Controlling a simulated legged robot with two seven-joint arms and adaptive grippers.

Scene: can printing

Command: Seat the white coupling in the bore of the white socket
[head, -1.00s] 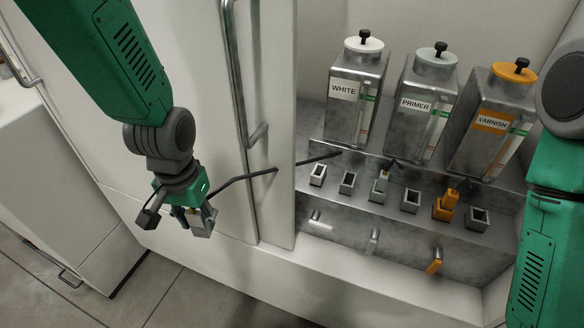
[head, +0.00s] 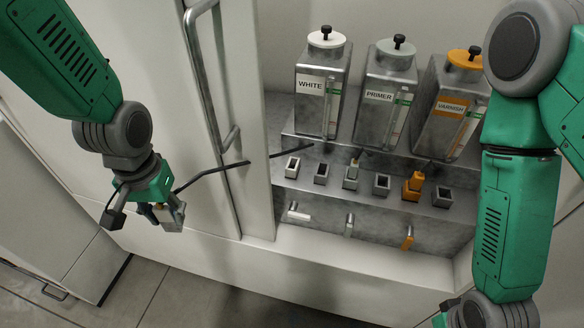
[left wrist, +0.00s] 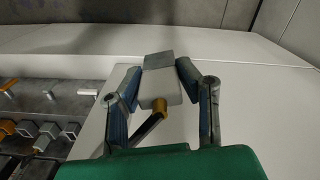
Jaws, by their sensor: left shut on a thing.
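My left gripper (head: 145,213) is at the left in the head view, in front of the white cabinet and well left of the sockets. In the left wrist view, the gripper (left wrist: 160,82) is shut on the white coupling (left wrist: 158,88), a pale block with a grey end and a brass-coloured stub. The fingers grip its sides. In the head view the coupling is mostly hidden by the fingers. The white socket (head: 292,167), pale-rimmed with a dark open bore, is the leftmost in the row on the metal ledge.
A dark hose (head: 208,176) runs from near my left gripper past the cabinet door edge (head: 257,120) to the ledge. Other sockets (head: 381,185) follow to the right; an orange coupling (head: 416,181) stands in one. White, primer and varnish tanks (head: 390,90) stand behind.

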